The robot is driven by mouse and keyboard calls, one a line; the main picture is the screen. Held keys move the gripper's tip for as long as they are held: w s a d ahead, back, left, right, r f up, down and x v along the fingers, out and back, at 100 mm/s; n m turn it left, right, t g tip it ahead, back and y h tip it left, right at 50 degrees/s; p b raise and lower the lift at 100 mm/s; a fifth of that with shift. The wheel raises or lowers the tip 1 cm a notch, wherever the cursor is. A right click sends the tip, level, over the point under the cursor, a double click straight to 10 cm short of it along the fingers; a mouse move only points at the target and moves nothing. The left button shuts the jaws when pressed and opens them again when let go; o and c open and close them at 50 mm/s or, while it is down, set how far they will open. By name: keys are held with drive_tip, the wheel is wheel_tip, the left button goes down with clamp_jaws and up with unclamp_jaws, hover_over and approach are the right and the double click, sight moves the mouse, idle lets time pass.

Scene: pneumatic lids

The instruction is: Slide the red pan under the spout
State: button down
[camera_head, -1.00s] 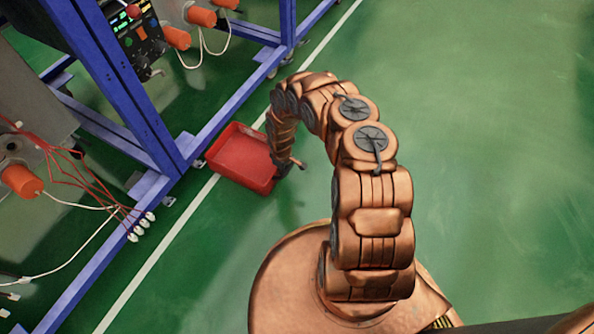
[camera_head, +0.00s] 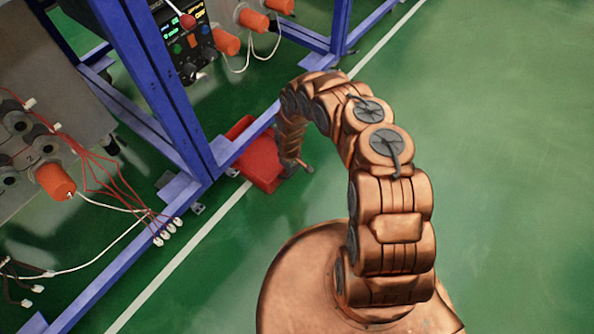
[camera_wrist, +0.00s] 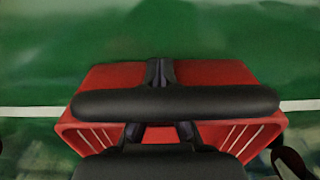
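The red pan (camera_head: 262,162) is on the green floor in the head view, at the lower blue rail, which hides part of it. In the wrist view the red pan (camera_wrist: 220,75) fills the middle, its slotted side walls showing left and right. My gripper (camera_head: 292,165) is low at the pan's near right edge, apparently touching it. In the wrist view, dark parts of my gripper (camera_wrist: 160,75) lie over the pan, and a black bar crosses it; whether the fingers are closed on it is unclear. I cannot make out a spout.
The blue frame (camera_head: 160,90) carries grey panels with orange cylinders (camera_head: 55,181) and a control box (camera_head: 185,45). Red and white cables (camera_head: 120,190) hang at the left, their plugs near the lower rail. A white floor line (camera_head: 190,245) runs alongside. The green floor at right is clear.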

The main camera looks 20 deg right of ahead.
drive_tip(key=shift+w+a, duration=0.45)
drive_tip(key=shift+w, duration=0.3)
drive_tip(key=shift+w+a, duration=0.4)
drive_tip(key=shift+w, duration=0.3)
wheel_tip(320, 180, up, 10)
drive_tip(key=p, duration=0.7)
drive_tip(key=shift+p, duration=0.35)
